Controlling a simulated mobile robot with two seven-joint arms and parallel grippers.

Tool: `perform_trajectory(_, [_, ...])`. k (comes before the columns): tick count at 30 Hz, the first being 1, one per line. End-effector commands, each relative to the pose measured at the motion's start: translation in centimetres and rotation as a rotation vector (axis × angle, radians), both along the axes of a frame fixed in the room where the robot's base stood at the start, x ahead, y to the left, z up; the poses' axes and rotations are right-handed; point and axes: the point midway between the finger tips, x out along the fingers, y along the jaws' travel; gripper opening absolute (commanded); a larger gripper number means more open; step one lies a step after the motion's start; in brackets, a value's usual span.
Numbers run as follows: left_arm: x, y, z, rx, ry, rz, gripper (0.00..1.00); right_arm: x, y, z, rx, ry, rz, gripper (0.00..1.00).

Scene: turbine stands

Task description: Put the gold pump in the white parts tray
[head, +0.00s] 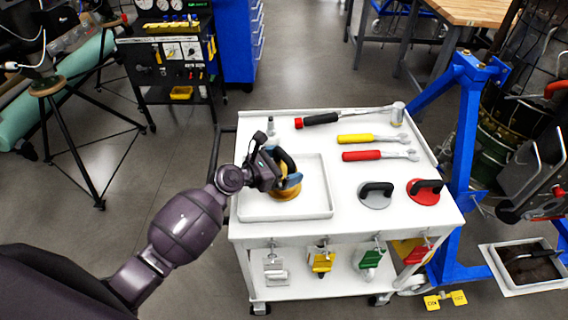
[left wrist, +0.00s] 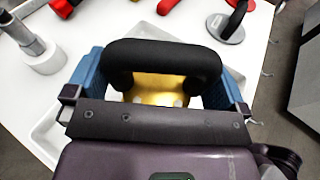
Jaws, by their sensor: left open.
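The gold pump (head: 288,192) has a round gold body and a black arched handle. The tray (left wrist: 42,140) shows there at the left edge. My right gripper is out of view.
On the white cart (head: 340,225) are a grey suction cup (head: 375,195), a red suction cup (head: 424,192), a yellow wrench (head: 360,138), a red wrench (head: 365,156) and a mallet (head: 340,118). A bottle-like part (head: 270,134) stands behind the tray. A blue stand (head: 465,150) is at the right.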

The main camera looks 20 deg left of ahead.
Motion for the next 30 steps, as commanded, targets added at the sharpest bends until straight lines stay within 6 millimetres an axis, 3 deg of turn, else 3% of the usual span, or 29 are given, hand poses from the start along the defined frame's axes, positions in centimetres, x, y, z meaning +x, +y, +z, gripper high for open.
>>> perform_trajectory(30, [-4.6, 3.8, 1.6, 0.001, -0.002, -0.001, 1.0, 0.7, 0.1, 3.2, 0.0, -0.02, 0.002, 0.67])
